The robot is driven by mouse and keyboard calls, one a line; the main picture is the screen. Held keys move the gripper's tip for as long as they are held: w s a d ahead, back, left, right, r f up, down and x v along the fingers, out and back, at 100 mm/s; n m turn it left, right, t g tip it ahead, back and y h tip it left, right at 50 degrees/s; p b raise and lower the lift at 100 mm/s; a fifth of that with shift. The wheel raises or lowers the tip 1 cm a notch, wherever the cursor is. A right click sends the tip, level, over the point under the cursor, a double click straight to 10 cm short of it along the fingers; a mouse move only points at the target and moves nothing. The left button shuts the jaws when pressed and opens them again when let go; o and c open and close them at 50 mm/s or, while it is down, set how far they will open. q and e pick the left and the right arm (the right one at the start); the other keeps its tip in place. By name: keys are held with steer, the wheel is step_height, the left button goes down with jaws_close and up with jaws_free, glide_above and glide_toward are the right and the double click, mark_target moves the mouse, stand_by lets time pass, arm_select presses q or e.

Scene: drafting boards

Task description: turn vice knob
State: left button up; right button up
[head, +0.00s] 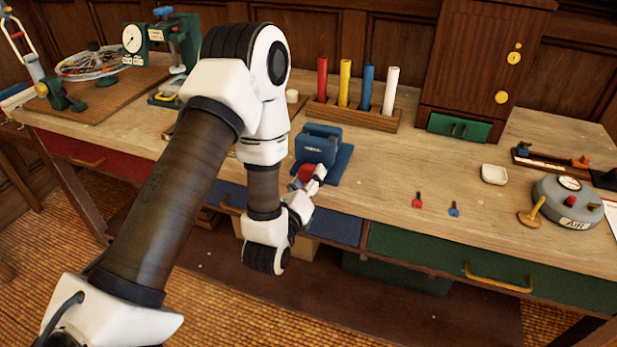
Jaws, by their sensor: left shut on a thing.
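The blue vice (321,142) stands near the front edge of the wooden workbench, left of the middle. Its red knob (307,173) faces the front of the bench. My left gripper (311,177) is at the knob, shut on it, with the white wrist coming up from below and in front of the bench edge. The gripper's fingers partly cover the knob. My left arm hides the bench to the left of the vice. My right gripper is not in view.
A rack with red, yellow, blue and white rods (352,117) stands behind the vice. Two small keys, red (417,200) and blue (454,209), lie to the right. A round grey air device (567,201) sits at far right. Drawer handles (498,282) project from the bench front.

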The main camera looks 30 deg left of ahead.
mark_target(309, 168)
arm_select(q)
steer(key=o, duration=1.2)
steer(key=shift+c, duration=0.2)
step_height(309, 168, up, 10)
steer(key=shift+r, duration=0.1)
steer(key=shift+w, duration=0.15)
